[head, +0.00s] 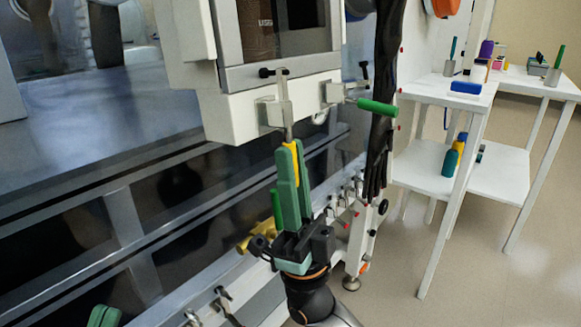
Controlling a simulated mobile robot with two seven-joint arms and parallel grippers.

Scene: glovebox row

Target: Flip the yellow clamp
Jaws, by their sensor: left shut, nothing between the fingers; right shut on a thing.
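The yellow clamp (296,158) is on the white front of the chamber, below its window. Its yellow handle hangs down from a metal bracket and shows between my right gripper's green fingers. My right gripper (289,154) comes up from below, pointing upward, and is shut on this handle, hiding much of it. Green fingertips of my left gripper (104,316) show at the bottom left edge, shut and empty, away from the clamp.
A green-handled clamp (378,106) sticks out to the right of the yellow one. A long black glove (382,110) hangs beside it. White tables (497,174) with bottles and small items stand at the right. The floor before them is clear.

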